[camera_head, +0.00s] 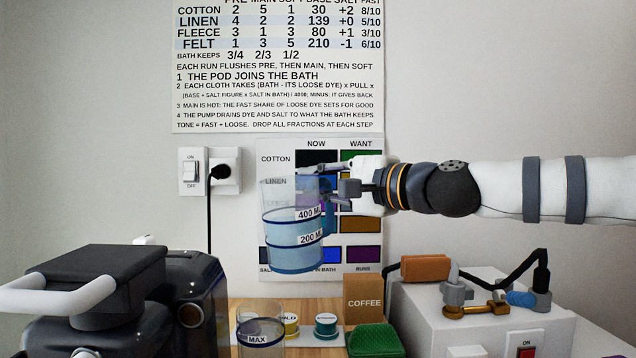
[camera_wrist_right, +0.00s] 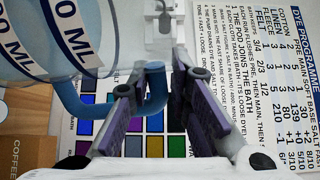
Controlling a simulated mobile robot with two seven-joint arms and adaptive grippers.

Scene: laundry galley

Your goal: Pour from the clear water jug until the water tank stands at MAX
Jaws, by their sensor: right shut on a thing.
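The clear water jug (camera_head: 291,238) hangs upright in the air in front of the wall chart, with bluish water up to about its 400 ML band. My right gripper (camera_head: 338,190) comes from the right and is shut on the jug's blue handle. In the right wrist view the jug (camera_wrist_right: 85,45) is at the upper left, and its blue handle (camera_wrist_right: 156,85) passes between the fingers of my right gripper (camera_wrist_right: 150,95). The clear water tank (camera_head: 261,339) with a MAX band stands below the jug, at the bottom of the head view. Its water level cannot be told. My left gripper is not seen.
A black coffee machine (camera_head: 190,290) with a white-handled part stands left. A brown COFFEE box (camera_head: 363,298), a green pad (camera_head: 375,340) and small pods (camera_head: 326,325) are right of the tank. A white machine (camera_head: 430,320) with a red switch stands further right.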

